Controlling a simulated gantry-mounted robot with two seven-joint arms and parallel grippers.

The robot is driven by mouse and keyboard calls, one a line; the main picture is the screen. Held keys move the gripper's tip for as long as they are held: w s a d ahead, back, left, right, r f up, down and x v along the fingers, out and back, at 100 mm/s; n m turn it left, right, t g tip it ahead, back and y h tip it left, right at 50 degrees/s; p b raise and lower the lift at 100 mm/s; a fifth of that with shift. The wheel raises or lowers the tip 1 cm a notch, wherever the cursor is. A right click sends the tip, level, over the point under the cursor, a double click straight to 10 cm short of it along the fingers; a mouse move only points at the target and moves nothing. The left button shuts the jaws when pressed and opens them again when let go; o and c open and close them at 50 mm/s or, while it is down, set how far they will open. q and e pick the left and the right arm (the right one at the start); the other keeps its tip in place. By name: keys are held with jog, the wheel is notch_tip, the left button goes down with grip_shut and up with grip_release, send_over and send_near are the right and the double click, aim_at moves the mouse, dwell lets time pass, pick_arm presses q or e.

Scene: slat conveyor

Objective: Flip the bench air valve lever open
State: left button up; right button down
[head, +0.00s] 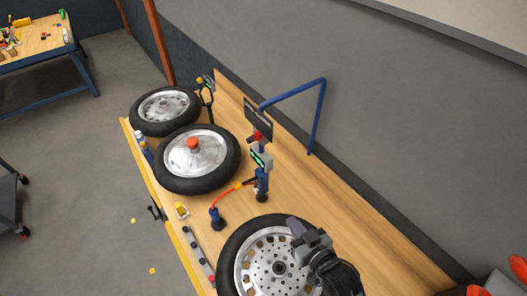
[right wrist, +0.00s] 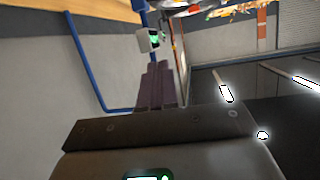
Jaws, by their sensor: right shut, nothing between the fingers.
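A blue post (head: 262,183) stands on the wooden bench with a grey box with a green display (head: 261,159) on it. A red part (head: 257,136) shows just above the box. An orange-red hose (head: 224,195) with a yellow piece runs from the post to a small blue stand (head: 216,218). I cannot tell for certain which part is the air valve lever, or its position. My right gripper (head: 296,228) is shut and empty, above the nearest wheel and apart from the post. Its purple fingers (right wrist: 158,88) are together in the right wrist view. My left gripper is not in view.
Three wheels with tyres lie along the bench: a near one (head: 243,262), a middle one (head: 177,170) and a far one (head: 157,105). A blue tube frame (head: 318,115) rises at the back edge. Small tools lie along the front edge. Bare wood (head: 345,205) is clear at right.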

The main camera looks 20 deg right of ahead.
jog(key=w+r+m+t+b, duration=0.1)
jog(key=w+r+t+b, duration=0.1)
jog(key=w+t+b, duration=0.6)
jog(key=shift+w+a+r+t+b, duration=0.35)
jog(key=shift+t+b, duration=0.85)
jog(key=shift+b, duration=1.25)
jog(key=shift+w, duration=0.1)
jog(key=p+x, duration=0.4)
jog(key=x, duration=0.9)
jog(key=shift+w+r, duration=0.25)
jog(key=shift+w, duration=0.05)
jog(key=shift+a, duration=0.1)
jog(key=shift+r, duration=0.15)
